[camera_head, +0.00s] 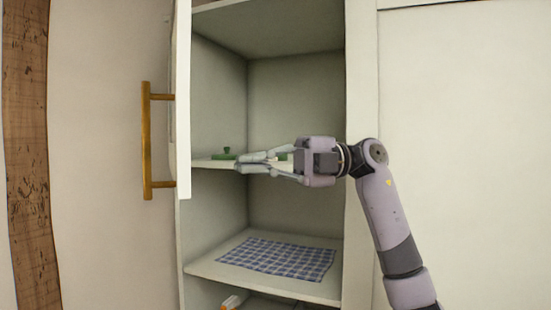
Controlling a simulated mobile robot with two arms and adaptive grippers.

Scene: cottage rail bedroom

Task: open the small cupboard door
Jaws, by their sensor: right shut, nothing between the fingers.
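The small cupboard (290,90) stands open, with its shelves in plain view. Its door (183,100) is swung out at the left and shows nearly edge-on. A brass bar handle (147,140) is on the door's left side. My right gripper (238,167) is in front of the middle shelf, its fingers pointing left toward the door. It is shut and empty, apart from the door and the handle. My left gripper is not in view.
A green object (224,154) sits on the middle shelf behind my right gripper. A blue checked cloth (277,258) lies on the shelf below. A small white and orange item (233,301) shows at the bottom. A wooden post (28,150) stands at far left.

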